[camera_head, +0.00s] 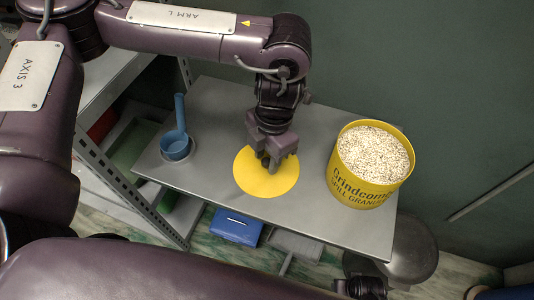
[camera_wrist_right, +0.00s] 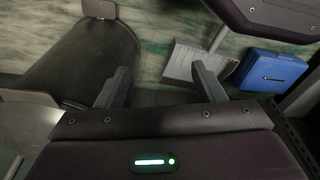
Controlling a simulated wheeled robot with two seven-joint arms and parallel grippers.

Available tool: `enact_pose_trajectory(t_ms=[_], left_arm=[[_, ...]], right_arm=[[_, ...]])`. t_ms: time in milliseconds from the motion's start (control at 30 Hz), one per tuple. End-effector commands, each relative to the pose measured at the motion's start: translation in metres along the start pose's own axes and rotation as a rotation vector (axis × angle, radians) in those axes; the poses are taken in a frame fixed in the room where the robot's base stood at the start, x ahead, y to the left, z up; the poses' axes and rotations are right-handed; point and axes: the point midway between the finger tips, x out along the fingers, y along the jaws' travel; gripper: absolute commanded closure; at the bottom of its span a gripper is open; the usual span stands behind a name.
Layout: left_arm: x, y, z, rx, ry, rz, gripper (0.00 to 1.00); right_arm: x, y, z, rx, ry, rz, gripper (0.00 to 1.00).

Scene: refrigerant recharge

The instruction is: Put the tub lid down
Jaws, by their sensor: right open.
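The round yellow tub lid (camera_head: 254,181) is level over the middle of the grey shelf top (camera_head: 220,118). I cannot tell whether it touches the surface. My left gripper (camera_head: 269,166) points down at the lid's centre, its fingers close together on it; the grip point is hidden by the fingers. The yellow tub (camera_head: 361,190), full of pale granules (camera_head: 374,153), stands open to the right of the lid. My right gripper (camera_wrist_right: 162,78) is open and empty in the right wrist view, over the floor.
A blue scoop (camera_head: 179,137) stands at the shelf top's left end. A blue box (camera_head: 236,227) and a grey dustpan or shovel (camera_head: 296,245) are below on the floor; both show in the wrist view. A dark cylinder (camera_head: 411,250) stands by the right corner.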

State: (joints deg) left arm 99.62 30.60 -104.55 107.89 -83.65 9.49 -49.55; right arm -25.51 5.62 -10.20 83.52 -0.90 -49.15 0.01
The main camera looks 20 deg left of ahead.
Motion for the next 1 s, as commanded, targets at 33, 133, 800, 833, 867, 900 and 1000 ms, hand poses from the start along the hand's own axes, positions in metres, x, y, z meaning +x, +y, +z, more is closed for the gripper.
enact_pose_trajectory(t_ms=[33, 133, 800, 833, 867, 900, 1000], left_arm=[[0.0, 0.0, 0.0, 0.0, 0.0, 0.0, 0.58], [0.0, 0.0, 0.0, 0.0, 0.0, 0.0, 0.58], [-0.088, 0.001, 0.0, 0.0, -0.003, 0.004, 0.58], [-0.093, 0.001, 0.0, 0.001, -0.003, 0.004, 0.58], [-0.098, 0.001, 0.0, 0.001, -0.003, 0.004, 0.58], [-0.104, 0.0, 0.0, 0.001, -0.003, 0.003, 0.58], [-0.116, 0.0, 0.0, 0.0, -0.002, 0.002, 0.58]], right_arm=[[0.0, 0.0, 0.0, 0.0, -0.001, 0.0, 0.38], [0.0, 0.0, 0.001, 0.0, -0.001, 0.0, 0.38], [0.035, 0.01, 0.036, 0.017, 0.013, 0.019, 0.38], [0.036, 0.01, 0.038, 0.016, 0.011, 0.019, 0.38], [0.036, 0.01, 0.04, 0.016, 0.011, 0.019, 0.38], [0.037, 0.01, 0.042, 0.016, 0.01, 0.018, 0.38], [0.04, 0.009, 0.047, 0.015, 0.006, 0.018, 0.38]])
